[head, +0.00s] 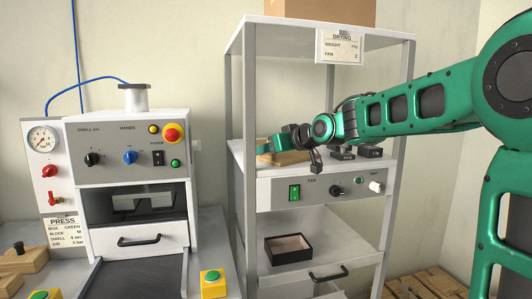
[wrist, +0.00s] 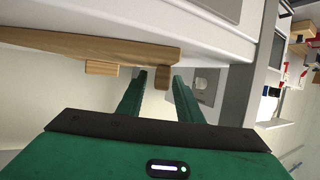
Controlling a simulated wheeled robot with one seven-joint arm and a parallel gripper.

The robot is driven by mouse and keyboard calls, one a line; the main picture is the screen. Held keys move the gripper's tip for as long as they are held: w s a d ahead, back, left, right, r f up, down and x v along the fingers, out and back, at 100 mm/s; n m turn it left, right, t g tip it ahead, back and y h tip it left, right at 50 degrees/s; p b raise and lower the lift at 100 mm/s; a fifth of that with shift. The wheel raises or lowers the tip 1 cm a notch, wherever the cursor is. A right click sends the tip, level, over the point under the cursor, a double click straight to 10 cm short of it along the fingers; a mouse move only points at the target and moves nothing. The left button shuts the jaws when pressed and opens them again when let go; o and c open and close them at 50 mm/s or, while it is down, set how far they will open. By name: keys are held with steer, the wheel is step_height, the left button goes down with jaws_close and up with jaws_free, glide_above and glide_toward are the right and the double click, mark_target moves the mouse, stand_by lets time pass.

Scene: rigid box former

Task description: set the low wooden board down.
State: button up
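The low wooden board (head: 285,157) lies on the middle shelf of the white rack, at its left part in the head view. In the wrist view the board (wrist: 85,47) lies along the white shelf surface, with two small wooden blocks on it. My gripper (head: 268,147) is at the board in the head view. In the wrist view my gripper's fingers (wrist: 159,84) are apart, on either side of one small block, with a narrow gap showing. The arm hides part of the board's back edge.
Two dark weights (head: 357,153) stand right of the board on the shelf (head: 385,165). A rack post (head: 250,95) rises at the left. A black open box (head: 289,249) sits on the lower shelf. The press (head: 130,165) stands to the left.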

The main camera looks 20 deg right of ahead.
steer(key=v, duration=1.2)
steer(key=s+d+f+m+g+h, duration=0.3)
steer(key=s+d+f, duration=0.3)
steer(key=s+f, duration=0.3)
steer(key=s+d+f+m+g+h, duration=0.25)
steer(key=s+d+f, duration=0.4)
steer(key=f, duration=0.35)
steer(key=s+d+f+m+g, duration=0.1)
steer(key=s+f+m+g, duration=0.1)
steer(key=s+f, duration=0.4)
steer(key=s+d+f+m+g, duration=0.1)
steer(key=s+f+m+g, duration=0.2)
steer(key=s, duration=1.4)
step_height(320, 180, down, 3)
steer(key=shift+s+r+g, duration=0.1)
steer(key=shift+s+g, duration=0.1)
steer(key=shift+g, duration=1.05)
steer(key=shift+m, duration=0.25)
